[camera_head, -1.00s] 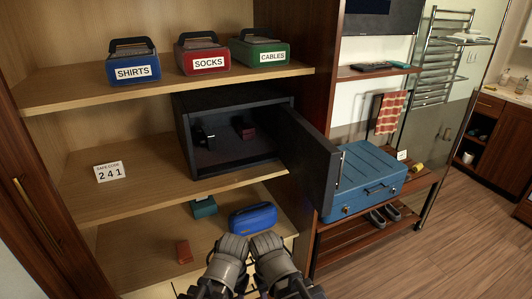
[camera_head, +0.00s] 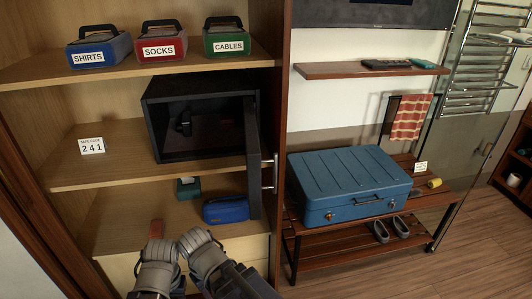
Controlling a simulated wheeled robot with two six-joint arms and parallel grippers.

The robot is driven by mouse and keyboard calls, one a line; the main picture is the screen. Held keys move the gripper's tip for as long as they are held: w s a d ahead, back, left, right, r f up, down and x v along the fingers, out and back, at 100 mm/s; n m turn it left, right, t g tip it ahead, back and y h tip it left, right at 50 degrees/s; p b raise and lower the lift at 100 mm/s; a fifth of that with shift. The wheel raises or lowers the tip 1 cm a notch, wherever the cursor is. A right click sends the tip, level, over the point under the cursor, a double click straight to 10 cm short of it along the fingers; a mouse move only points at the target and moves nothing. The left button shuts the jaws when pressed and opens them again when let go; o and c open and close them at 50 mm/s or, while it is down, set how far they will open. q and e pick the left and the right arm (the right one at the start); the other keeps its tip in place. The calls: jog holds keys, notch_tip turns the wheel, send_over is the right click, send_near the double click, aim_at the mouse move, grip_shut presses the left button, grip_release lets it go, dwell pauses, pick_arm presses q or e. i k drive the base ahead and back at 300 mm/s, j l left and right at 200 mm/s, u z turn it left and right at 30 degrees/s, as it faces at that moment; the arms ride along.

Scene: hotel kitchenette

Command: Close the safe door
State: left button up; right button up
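The black safe (camera_head: 158,142) stands on the middle shelf of the wardrobe. Its door (camera_head: 253,160) is open, swung out toward me from the safe's right side and seen nearly edge-on. A silver handle (camera_head: 271,172) sticks out on the door's right side. A dark item (camera_head: 184,124) shows inside the safe; the rest of the inside is in shadow. My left gripper (camera_head: 162,248) and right gripper (camera_head: 196,240) are side by side at the bottom, below and in front of the safe, apart from the door. Their finger gaps are not clear.
Labelled shirts (camera_head: 98,50), socks (camera_head: 160,42) and cables (camera_head: 226,40) boxes stand on the upper shelf. A code card (camera_head: 91,146) stands left of the safe. A blue case (camera_head: 226,210) lies below. A blue suitcase (camera_head: 345,180) rests on a bench to the right.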

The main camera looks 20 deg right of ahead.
aim_at(254, 161)
jog(key=k+l, duration=0.1)
jog(key=l, duration=0.3)
jog(key=k+l, duration=0.1)
jog(key=l, duration=0.25)
jog(key=k+l+u, duration=0.1)
jog(key=l, duration=0.3)
jog(key=k+l, duration=0.15)
jog(key=l, duration=0.2)
